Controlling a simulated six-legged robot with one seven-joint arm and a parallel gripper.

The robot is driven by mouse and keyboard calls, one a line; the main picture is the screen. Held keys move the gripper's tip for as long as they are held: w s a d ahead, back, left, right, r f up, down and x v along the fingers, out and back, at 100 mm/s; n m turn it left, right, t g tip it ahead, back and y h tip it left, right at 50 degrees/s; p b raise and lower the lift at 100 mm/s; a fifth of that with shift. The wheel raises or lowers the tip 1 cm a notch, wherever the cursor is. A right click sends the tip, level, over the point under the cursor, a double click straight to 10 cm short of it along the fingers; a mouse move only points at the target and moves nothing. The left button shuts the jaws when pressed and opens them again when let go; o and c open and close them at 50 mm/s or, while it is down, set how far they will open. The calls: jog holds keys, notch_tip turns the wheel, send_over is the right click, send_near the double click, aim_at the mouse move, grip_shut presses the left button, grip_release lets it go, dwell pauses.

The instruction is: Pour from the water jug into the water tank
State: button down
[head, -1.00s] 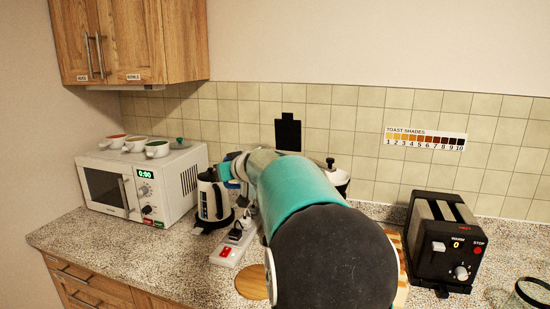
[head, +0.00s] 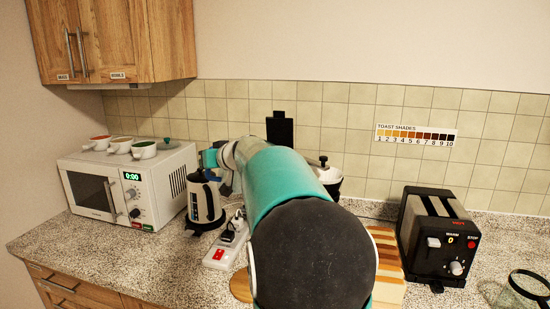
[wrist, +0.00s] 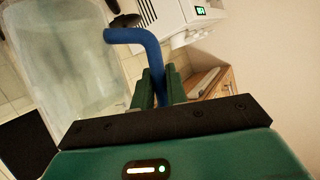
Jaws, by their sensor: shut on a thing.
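In the wrist view my gripper (wrist: 155,78) is shut on a bent blue handle (wrist: 137,37). The handle meets a large translucent container (wrist: 65,55) at the left, which looks like the water jug; its far parts are cut off by the frame. In the head view the end of my arm (head: 209,158) is above and behind a black-and-white kettle (head: 200,203), and my arm hides the jug. I cannot make out the water tank for certain in either view.
A power strip (head: 225,249) lies right of the kettle. Bare counter (head: 125,248) shows front left.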

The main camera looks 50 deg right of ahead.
jog(key=shift+s+d+r+m+y, duration=0.1)
jog(key=shift+d+r+m+y, duration=0.25)
jog(key=shift+r, duration=0.55)
jog(key=shift+s+d+r+m+y, duration=0.15)
jog(key=shift+d+r+m, duration=0.3)
jog(key=shift+r, duration=0.4)
jog(key=d+r, duration=0.1)
jog(key=d+r+m+y, duration=0.1)
jog(key=r, duration=0.1)
jog(key=d+r+m+t, duration=0.1)
jog(key=shift+s+d+r+y, duration=0.25)
jog(key=shift+r+y, duration=0.05)
jog(key=shift+s+d+r+m+t+y, duration=0.15)
jog(key=shift+d+r+m, duration=0.15)
jog(key=shift+r+m, duration=0.2)
jog(key=shift+d+r+m+t+y, duration=0.15)
jog(key=shift+d+r+m, duration=0.2)
jog(key=shift+r, duration=0.2)
dwell(4.5)
